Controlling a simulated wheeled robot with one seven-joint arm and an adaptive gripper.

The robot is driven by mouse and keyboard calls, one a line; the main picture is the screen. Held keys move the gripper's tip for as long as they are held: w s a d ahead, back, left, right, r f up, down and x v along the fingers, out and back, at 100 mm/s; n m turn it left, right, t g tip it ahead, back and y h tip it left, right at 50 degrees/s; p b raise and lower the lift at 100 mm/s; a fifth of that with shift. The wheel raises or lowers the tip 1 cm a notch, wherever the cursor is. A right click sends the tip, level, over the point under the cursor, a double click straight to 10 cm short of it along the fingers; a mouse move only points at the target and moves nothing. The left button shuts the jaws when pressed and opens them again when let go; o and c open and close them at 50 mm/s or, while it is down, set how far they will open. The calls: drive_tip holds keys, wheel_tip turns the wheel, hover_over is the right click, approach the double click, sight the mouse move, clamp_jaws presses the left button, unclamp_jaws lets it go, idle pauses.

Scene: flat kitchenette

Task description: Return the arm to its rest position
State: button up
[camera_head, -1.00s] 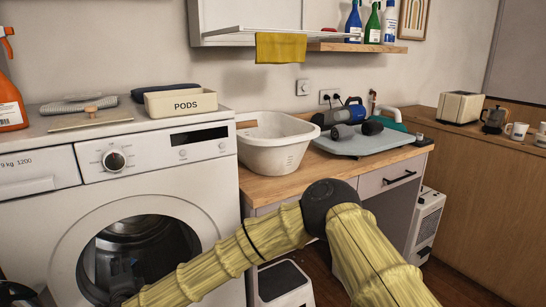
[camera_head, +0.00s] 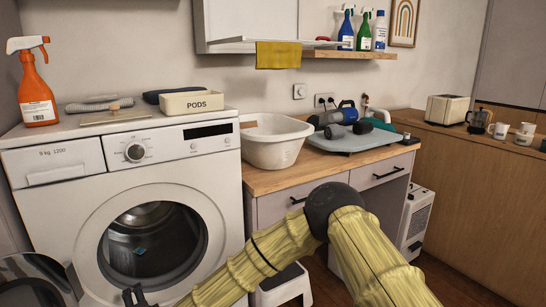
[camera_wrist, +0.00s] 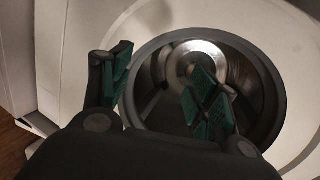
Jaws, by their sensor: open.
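My arm (camera_head: 283,247), covered in a yellow ribbed sleeve with a dark elbow joint, reaches from the bottom right toward the lower left in the head view. My gripper (camera_head: 134,297) shows only partly at the bottom edge, in front of the washing machine (camera_head: 60,180). In the wrist view my gripper (camera_wrist: 160,90) is open, its green-padded fingers wide apart with nothing between them. Beyond the fingers is the washer's round opening with its metal drum (camera_wrist: 240,75). The fingers appear in front of the opening; the exact distance cannot be told.
The washer door (camera_head: 35,280) stands open at the lower left. On the washer are an orange spray bottle (camera_head: 36,85) and a PODS box (camera_head: 191,103). A white basin (camera_head: 273,143) stands on the wooden counter, with a white step stool (camera_head: 282,288) below.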

drive_tip(key=s+d+f+n+g+h, duration=0.1)
drive_tip(key=s+d+f+n+g, duration=0.2)
drive_tip(key=d+f, duration=0.65)
drive_tip(key=s+d+f+n+g+h, duration=0.1)
drive_tip(key=s+d+f+n, duration=0.1)
drive_tip(key=s+d+f, duration=0.6)
drive_tip(key=s+d+f+n+g+h, duration=0.1)
drive_tip(key=s+d+f, duration=0.25)
drive_tip(key=d, duration=0.55)
drive_tip(key=s+d+f+n+g+h, duration=0.1)
drive_tip(key=s+d+f+g, duration=0.2)
drive_tip(key=d, duration=0.5)
drive_tip(key=s+d+f+n+h, duration=0.1)
drive_tip(key=s+d+f, duration=0.35)
drive_tip(key=d, duration=0.45)
drive_tip(key=s+d+r+n+g+h, duration=0.1)
drive_tip(key=s+d+r+g+h, duration=0.2)
drive_tip(key=s+d, duration=1.3)
wheel_tip(320, 180, up, 16)
drive_tip(key=w+d+p, duration=0.1)
drive_tip(key=w+p, duration=0.1)
drive_tip(key=p, duration=1.4)
drive_tip(key=shift+w+f+g, duration=0.25)
drive_tip(key=shift+w+g, duration=0.05)
drive_tip(key=shift+g, duration=0.1)
